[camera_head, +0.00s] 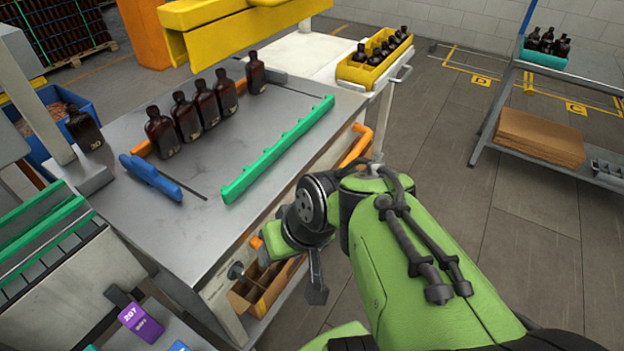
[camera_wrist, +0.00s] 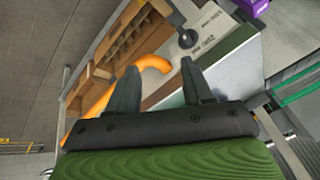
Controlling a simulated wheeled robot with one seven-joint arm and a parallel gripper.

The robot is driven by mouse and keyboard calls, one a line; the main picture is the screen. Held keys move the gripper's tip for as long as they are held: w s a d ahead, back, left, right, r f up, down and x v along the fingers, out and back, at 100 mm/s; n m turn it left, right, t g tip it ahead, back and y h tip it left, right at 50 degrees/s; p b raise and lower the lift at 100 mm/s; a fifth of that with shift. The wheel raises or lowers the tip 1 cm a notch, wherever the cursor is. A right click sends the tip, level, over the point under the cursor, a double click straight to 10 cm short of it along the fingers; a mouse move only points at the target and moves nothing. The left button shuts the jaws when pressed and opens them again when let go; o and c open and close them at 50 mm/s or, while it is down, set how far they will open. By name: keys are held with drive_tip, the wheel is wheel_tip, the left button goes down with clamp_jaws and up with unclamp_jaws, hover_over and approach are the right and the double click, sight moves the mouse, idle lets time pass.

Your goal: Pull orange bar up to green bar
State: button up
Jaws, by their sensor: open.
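A green toothed bar (camera_head: 278,152) lies along the right side of the grey tabletop. A thin orange bar (camera_head: 142,149) shows in short pieces behind a row of dark amber bottles (camera_head: 190,115); the bottles hide most of it. Bare tabletop separates the row from the green bar. My gripper (camera_wrist: 161,68) is open in the wrist view, with nothing held between its fingers. In the head view it is low beside the table's front right side, below the top and away from both bars.
A blue-handled tool with a thin rod (camera_head: 150,177) lies before the bottles. An orange curved handle (camera_head: 357,146) is on the table's side; it also shows in the wrist view (camera_wrist: 152,62). A compartmented box (camera_head: 266,285) sits below. A yellow bottle crate (camera_head: 372,70) stands behind.

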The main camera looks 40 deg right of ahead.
drive_tip(key=w+d+f+m+t+y+b, duration=0.2)
drive_tip(key=w+d+f+m+t+b, duration=0.25)
drive_tip(key=d+f+m+b, duration=0.5)
drive_tip(key=s+d+r+m+t+h+b, duration=0.1)
drive_tip(key=s+d+m+t+h, duration=0.15)
drive_tip(key=d, duration=0.45)
drive_tip(key=s+d+r+m+t+h, duration=0.1)
drive_tip(key=s+d+m+t+h, duration=0.1)
drive_tip(key=d+m+t, duration=0.3)
drive_tip(key=w+d+f+n+p, duration=0.2)
drive_tip(key=w+f, duration=0.1)
drive_tip(key=w, duration=1.2)
drive_tip(key=shift+w+d+g, duration=0.15)
drive_tip(key=shift+w+g, duration=0.1)
drive_tip(key=shift+g, duration=0.05)
clamp_jaws()
